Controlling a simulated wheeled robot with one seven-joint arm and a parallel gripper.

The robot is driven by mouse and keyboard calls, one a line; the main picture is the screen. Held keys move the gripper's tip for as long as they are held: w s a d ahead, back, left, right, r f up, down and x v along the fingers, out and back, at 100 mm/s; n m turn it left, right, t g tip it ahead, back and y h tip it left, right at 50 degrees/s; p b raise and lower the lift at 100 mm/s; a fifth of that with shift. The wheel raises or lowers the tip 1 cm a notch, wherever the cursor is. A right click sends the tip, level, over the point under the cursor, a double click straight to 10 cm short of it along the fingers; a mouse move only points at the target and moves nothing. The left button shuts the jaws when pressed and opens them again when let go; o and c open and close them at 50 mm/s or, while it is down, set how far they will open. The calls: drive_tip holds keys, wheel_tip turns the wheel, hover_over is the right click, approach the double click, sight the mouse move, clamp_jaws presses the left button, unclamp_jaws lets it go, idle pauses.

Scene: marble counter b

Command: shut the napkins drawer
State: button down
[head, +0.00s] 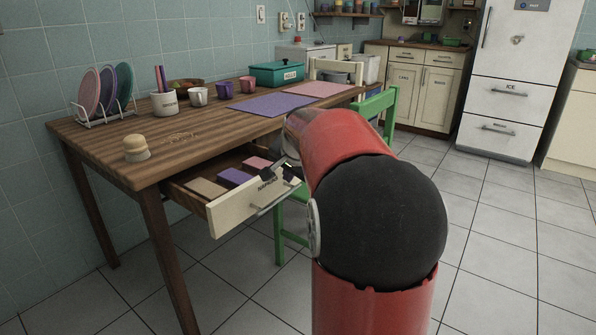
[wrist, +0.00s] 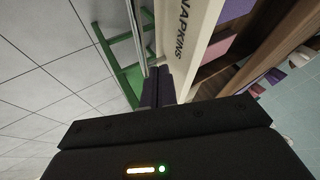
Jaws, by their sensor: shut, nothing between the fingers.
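The napkins drawer (head: 232,207) stands open under the wooden table, pulled out toward me. It has a cream front with a metal bar handle, and tan, purple and pink stacks lie inside. In the wrist view, its front (wrist: 184,38) shows the word NAPKINS, with the handle bar (wrist: 148,35) beside it. My gripper (head: 287,172) is at the right part of the drawer front, near its top edge. In the wrist view, my gripper's fingers (wrist: 158,85) are shut together and empty, close to the front and handle. I cannot tell whether they touch.
The wooden table (head: 200,130) carries a plate rack (head: 103,108), mugs, purple and pink mats, and a teal box (head: 276,74). A green chair (head: 377,104) stands just right of the drawer, partly behind my arm. The tiled floor in front is clear.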

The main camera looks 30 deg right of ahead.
drive_tip(key=shift+w+a, duration=0.3)
drive_tip(key=shift+w, duration=0.55)
drive_tip(key=shift+w, duration=0.1)
